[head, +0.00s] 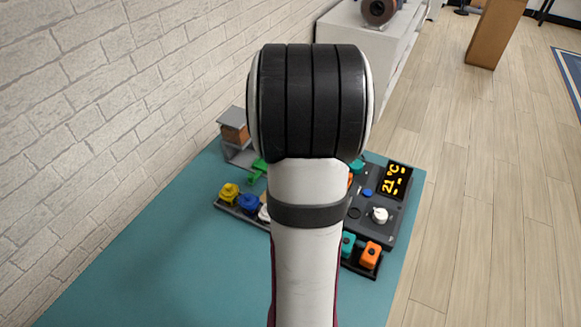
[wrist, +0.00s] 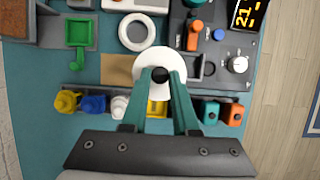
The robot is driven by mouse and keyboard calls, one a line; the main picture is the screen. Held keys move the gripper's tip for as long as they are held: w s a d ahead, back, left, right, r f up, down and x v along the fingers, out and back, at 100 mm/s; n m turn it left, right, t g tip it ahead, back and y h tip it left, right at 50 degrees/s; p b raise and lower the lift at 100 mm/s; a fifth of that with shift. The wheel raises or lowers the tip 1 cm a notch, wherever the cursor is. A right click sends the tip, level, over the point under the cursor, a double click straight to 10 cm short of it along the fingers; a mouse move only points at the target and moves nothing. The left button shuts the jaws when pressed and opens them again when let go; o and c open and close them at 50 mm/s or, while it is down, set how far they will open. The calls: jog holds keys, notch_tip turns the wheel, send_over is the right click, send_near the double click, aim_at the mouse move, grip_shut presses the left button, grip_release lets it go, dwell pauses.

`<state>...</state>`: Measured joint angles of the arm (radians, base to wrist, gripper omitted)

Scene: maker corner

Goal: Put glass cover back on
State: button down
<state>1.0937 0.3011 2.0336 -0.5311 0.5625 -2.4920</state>
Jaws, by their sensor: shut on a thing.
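My gripper (wrist: 160,78) has its teal fingers closed in on the black knob of a round white disc, which looks like the glass cover (wrist: 146,60). The disc lies beyond the fingertips in the wrist view, over a tan patch; I cannot tell whether it is raised or resting. A white ring (wrist: 124,32) with a grey centre sits just above and left of the disc, apart from it. In the head view my arm hides the gripper, the disc and the ring.
A teal table (head: 150,250) runs along a brick wall. A black rack holds yellow (head: 229,191), blue (head: 248,203) and white pieces. A green tray (wrist: 79,32) is left of the ring. A dark panel with a display (head: 397,181) and white knob (head: 380,215) stands right.

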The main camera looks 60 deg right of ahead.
jog(key=shift+s+d+r, duration=0.25)
jog(key=shift+s, duration=0.05)
jog(key=w+d+f, duration=0.1)
jog(key=w+d, duration=0.5)
jog(key=d, duration=0.2)
notch_tip(320, 180, down, 6)
jog(key=shift+f, duration=0.25)
dwell(1.4)
jog(key=shift+c, duration=0.6)
grip_release()
jog(key=shift+a, duration=0.1)
jog(key=shift+r, duration=0.1)
